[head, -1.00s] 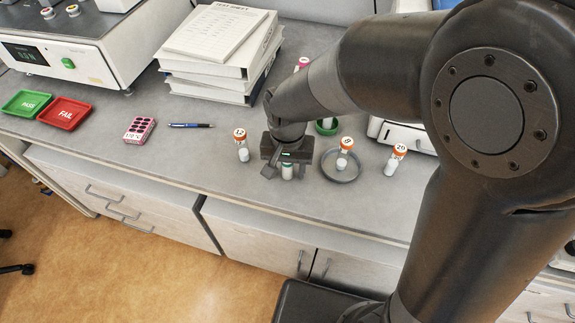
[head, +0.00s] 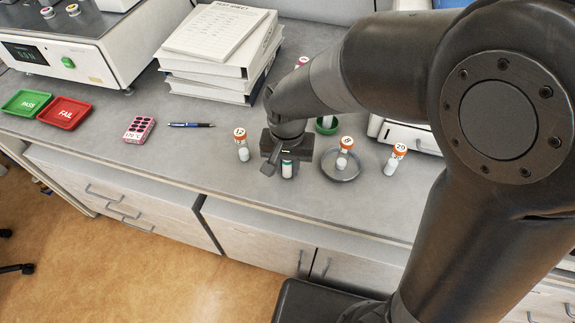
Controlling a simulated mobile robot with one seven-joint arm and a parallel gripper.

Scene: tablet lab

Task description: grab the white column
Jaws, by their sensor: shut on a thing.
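A small white column (head: 287,172) with a dark teal band near its top stands upright on the grey bench near the front edge. My gripper (head: 279,167) is over it, pointing down, with its jaws shut on it. The gripper hides the column's top. I cannot tell whether its base touches the bench.
An orange-capped white vial (head: 242,150) stands just left of my gripper. Another orange-capped vial (head: 344,158) stands in a round grey dish (head: 341,177) to the right, and a further one (head: 391,164) is beyond it. A green round holder (head: 326,126) is behind. A blue pen (head: 191,125) lies left.

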